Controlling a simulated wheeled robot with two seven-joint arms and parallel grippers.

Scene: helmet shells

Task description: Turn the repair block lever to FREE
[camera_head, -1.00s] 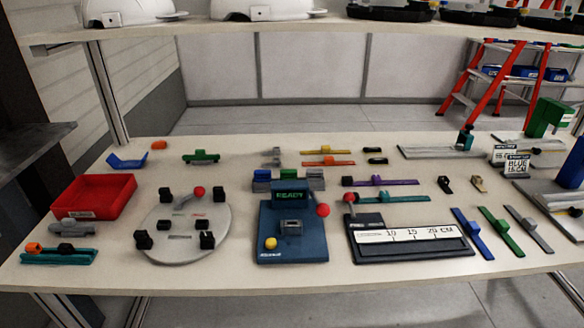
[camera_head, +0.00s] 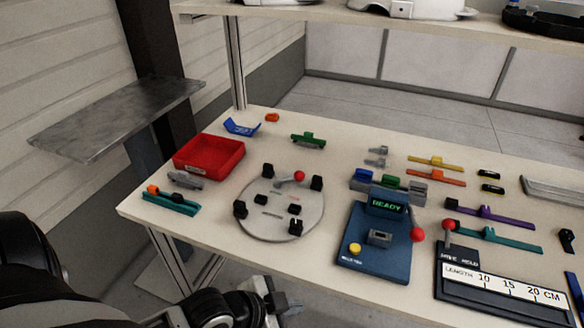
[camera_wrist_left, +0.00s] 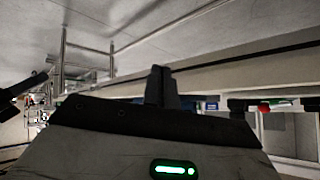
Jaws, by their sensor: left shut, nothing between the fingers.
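The repair block looks to be the round grey plate (camera_head: 262,224) with black posts, lying on the table in the head view. Its lever (camera_head: 288,180) is a short grey arm ending in a red ball, near the plate's far edge. The plate's small markings are too small to read, so the lever's setting is unclear. My left gripper (camera_head: 288,303) is below and in front of the table's front edge, apart from the plate. In the left wrist view its fingers (camera_wrist_left: 162,84) are together and empty. My right gripper is not in view.
A red bin (camera_head: 209,155) stands left of the plate. A blue READY station (camera_head: 375,245) with a red-ball lever stands to its right. The table's front edge (camera_head: 225,258) lies between my left gripper and the plate. A grey side shelf (camera_head: 115,115) is at left.

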